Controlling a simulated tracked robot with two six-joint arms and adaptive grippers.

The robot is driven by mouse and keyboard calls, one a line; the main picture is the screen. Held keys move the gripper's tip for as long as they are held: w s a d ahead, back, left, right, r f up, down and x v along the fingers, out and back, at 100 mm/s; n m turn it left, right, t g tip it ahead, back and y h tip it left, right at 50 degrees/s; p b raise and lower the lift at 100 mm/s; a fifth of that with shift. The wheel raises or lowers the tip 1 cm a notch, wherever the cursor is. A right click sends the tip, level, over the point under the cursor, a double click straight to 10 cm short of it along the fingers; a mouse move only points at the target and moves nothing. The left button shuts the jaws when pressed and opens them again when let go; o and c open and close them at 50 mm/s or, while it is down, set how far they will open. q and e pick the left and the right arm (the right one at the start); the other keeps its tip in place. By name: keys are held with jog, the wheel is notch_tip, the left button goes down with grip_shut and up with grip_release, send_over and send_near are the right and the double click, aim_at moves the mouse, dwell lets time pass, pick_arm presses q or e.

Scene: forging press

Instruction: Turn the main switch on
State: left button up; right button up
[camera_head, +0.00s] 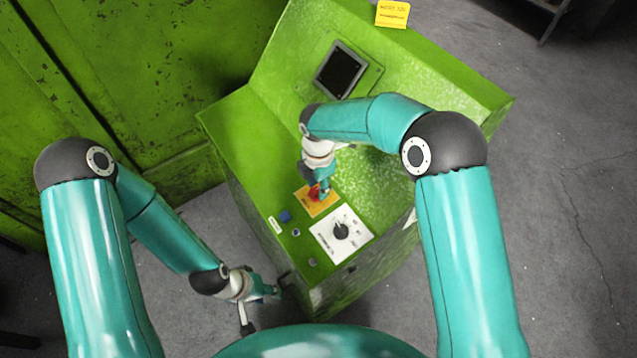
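A green control console stands in front of me. On its sloped panel a red knob (315,192) sits on a yellow-orange plate (318,207). A black rotary knob (341,231) sits on a white plate (350,249) with markings too small to read. No readable label shows which one is the main switch. My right gripper (323,191) is over the yellow plate, at the red knob, and partly hides it. Whether its fingers close on the knob cannot be made out. My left gripper (264,308) hangs low beside the console's front left side, fingers spread and empty.
A blue button (285,216) and small round controls lie on the panel's left. A dark screen (341,70) is on the console's upright back, with a yellow note (393,14) above. A green wall (130,70) is at left.

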jog(key=shift+f, duration=0.15)
grip_shut()
